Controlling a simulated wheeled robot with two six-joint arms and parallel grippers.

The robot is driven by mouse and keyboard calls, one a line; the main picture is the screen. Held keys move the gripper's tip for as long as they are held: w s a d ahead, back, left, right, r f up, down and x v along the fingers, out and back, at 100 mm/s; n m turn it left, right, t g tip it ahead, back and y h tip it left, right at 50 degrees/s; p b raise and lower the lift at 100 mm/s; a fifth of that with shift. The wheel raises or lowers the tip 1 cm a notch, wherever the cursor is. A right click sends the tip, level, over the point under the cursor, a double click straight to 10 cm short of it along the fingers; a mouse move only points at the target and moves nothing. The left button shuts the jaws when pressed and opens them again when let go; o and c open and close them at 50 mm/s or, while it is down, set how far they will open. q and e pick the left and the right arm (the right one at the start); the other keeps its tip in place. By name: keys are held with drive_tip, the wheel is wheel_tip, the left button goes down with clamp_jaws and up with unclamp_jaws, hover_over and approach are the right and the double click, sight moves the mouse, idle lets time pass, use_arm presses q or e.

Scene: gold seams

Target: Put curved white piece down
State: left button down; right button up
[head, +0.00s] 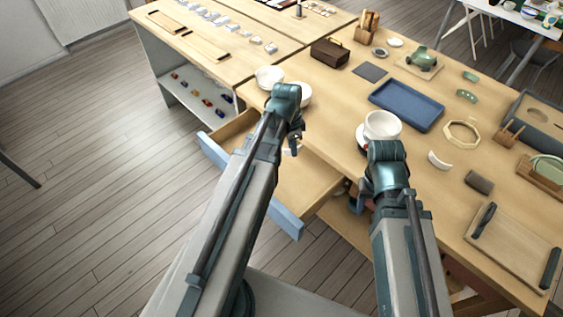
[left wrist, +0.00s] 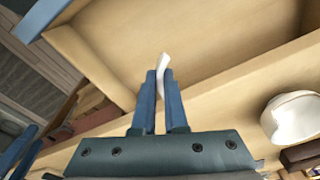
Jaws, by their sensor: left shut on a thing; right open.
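My left gripper (head: 294,148) is shut on a curved white piece (left wrist: 162,66), a thin sliver standing out between the blue fingertips in the left wrist view. The gripper hangs over the open wooden drawer (head: 285,185), whose bare floor also shows in the left wrist view (left wrist: 215,35). In the head view my left arm hides most of the held piece. My right gripper (head: 354,196) is open, partly hidden by its own wrist, near the table's front edge. Another curved white piece (head: 439,161) lies on the table to the right.
White bowls stand near my left wrist (head: 269,76) and behind my right wrist (head: 382,125). A blue tray (head: 407,106), an octagonal frame (head: 463,134), a grey block (head: 479,181) and a board with dark handles (head: 512,248) lie on the table. The drawer has a blue front (head: 288,217).

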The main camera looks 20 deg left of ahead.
use_arm(q)
drive_tip(key=w+a+f+n+b, duration=0.1)
drive_tip(key=w+a+f+n, duration=0.15)
drive_tip(key=a, duration=0.55)
drive_tip(key=w+a+f+n+b, duration=0.1)
drive_tip(key=w+a+n+b, duration=0.15)
drive_tip(key=a, duration=0.45)
drive_tip(key=shift+y, duration=0.4)
wheel_tip(320, 180, down, 7)
drive_tip(key=b, duration=0.5)
drive_tip(key=shift+s+a+r+b, duration=0.1)
drive_tip(key=shift+a+r+b, duration=0.1)
drive_tip(key=shift+b, duration=0.1)
drive_tip(key=shift+f, duration=0.1)
wheel_tip(320, 180, down, 3)
drive_tip(key=b, duration=0.3)
drive_tip(key=shift+f+b, duration=0.2)
drive_tip(key=shift+b, duration=0.15)
drive_tip(key=shift+f, duration=0.25)
drive_tip(key=c, duration=1)
unclamp_jaws()
drive_tip(key=shift+r, duration=0.1)
drive_tip(key=shift+o, duration=0.2)
